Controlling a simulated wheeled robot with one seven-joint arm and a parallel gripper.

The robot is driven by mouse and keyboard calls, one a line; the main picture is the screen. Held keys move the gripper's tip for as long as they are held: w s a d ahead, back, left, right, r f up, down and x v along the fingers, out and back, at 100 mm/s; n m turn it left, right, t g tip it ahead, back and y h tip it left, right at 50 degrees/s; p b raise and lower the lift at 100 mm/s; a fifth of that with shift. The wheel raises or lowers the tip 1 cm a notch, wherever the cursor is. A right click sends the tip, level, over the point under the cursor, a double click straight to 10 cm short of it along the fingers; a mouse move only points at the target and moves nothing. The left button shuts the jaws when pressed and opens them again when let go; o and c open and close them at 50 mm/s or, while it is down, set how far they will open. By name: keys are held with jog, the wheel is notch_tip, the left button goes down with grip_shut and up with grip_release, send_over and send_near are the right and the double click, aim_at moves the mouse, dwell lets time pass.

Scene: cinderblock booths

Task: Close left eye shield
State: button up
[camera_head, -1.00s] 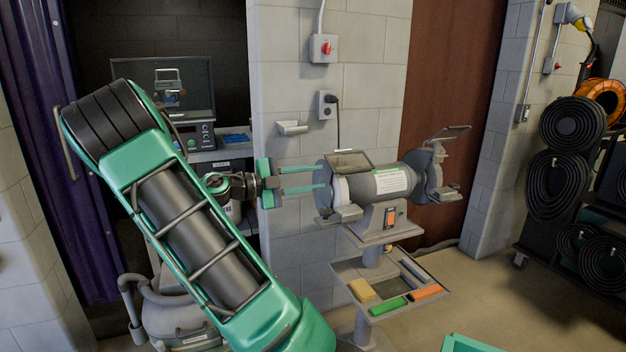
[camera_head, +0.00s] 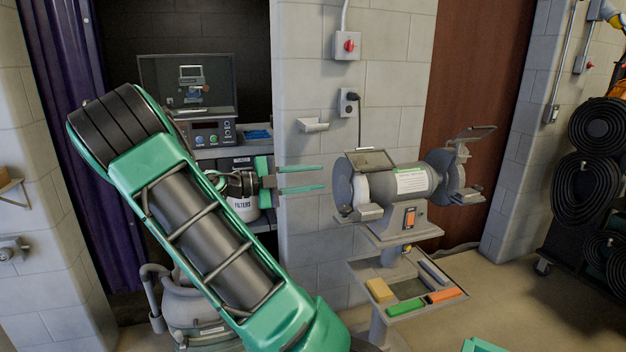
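A grey bench grinder (camera_head: 405,188) stands on a pedestal, with a wheel at each end. Its left eye shield (camera_head: 371,161) is a framed clear panel above the left wheel (camera_head: 343,187); it looks tilted up, though its exact angle is hard to tell. The right eye shield (camera_head: 474,134) sticks up and out above the right wheel. My gripper (camera_head: 322,177) is left of the left wheel, with its two green fingers apart and pointing right. Nothing is between them. A small gap shows in the picture between the fingertips and the wheel; the depth between them is unclear.
A tray (camera_head: 352,271) with coloured blocks hangs on the pedestal below the grinder. A small wall ledge (camera_head: 312,125) and a socket with a cable (camera_head: 349,98) are on the block wall behind. Coiled black hoses (camera_head: 585,185) stand at the right. Floor is clear between.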

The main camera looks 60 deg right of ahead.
jog(key=shift+w+a, duration=0.25)
jog(key=shift+a, duration=0.05)
dwell(0.6)
jog(key=s+a+f+n+t+y, duration=0.3)
jog(key=s+f+n+t+y, duration=0.45)
jog(key=f+n, duration=0.55)
jog(key=s+a+n+t+y, duration=0.1)
jog(key=s+a+n+y, duration=0.2)
jog(key=a+n, duration=0.6)
jog(key=s+a+n+t+y, duration=0.2)
jog(key=s+a+n+y, duration=0.2)
jog(key=a+n, duration=0.6)
jog(key=shift+s+a+r, duration=0.2)
jog(key=shift+s+a, duration=0.5)
jog(key=shift+a, duration=0.05)
jog(key=shift+d, duration=0.1)
